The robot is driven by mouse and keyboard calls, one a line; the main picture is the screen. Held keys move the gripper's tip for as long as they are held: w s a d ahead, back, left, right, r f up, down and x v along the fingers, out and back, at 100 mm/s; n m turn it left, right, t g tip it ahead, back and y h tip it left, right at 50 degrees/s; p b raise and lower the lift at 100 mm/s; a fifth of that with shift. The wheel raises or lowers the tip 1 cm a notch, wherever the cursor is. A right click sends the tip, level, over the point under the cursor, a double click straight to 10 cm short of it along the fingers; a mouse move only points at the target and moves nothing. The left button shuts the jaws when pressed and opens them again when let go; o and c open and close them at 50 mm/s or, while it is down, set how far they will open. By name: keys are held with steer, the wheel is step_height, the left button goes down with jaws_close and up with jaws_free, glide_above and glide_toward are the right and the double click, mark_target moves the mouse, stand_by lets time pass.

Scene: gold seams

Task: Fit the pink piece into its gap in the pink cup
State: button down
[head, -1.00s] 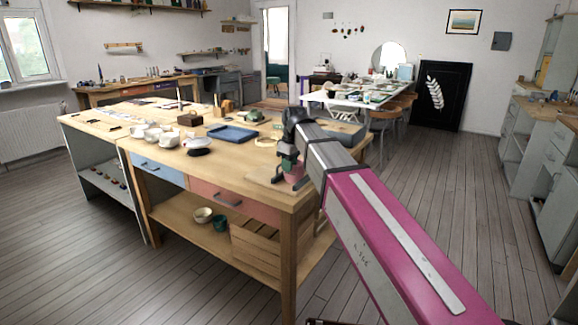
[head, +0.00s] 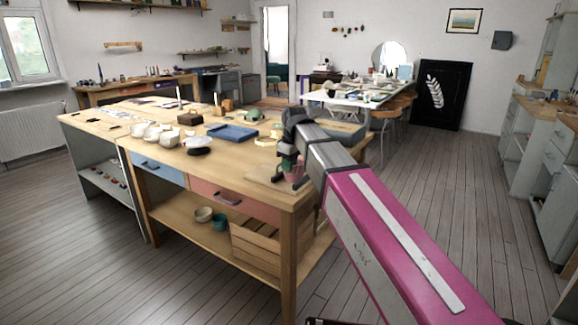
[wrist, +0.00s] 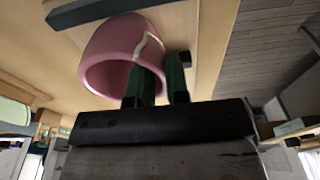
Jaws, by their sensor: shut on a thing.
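The pink cup (wrist: 110,50) stands on a pale board at the near right corner of the workbench; part of it shows in the head view (head: 296,174) behind my gripper (head: 284,172). In the wrist view my gripper (wrist: 164,72) has one dark green finger inside the cup's mouth and one outside its wall. It is shut on the pink piece (wrist: 154,56), which sits at the cup's wall and is largely hidden by the fingers. A pale jagged seam line runs beside it. I cannot tell whether the piece is fully seated.
A dark bar (wrist: 95,12) lies beside the cup in the wrist view. On the workbench (head: 235,170) stand a blue tray (head: 232,133), white bowls (head: 165,135) and a dark-based white dish (head: 198,145). The bench's near edge is close to the cup.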

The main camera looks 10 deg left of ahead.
steer(key=shift+f, duration=0.1)
stand_by(0.7)
steer(key=c, duration=0.5)
jaws_free()
steer(key=shift+c, duration=0.2)
steer(key=shift+r, duration=3)
steer(key=shift+s, duration=0.1)
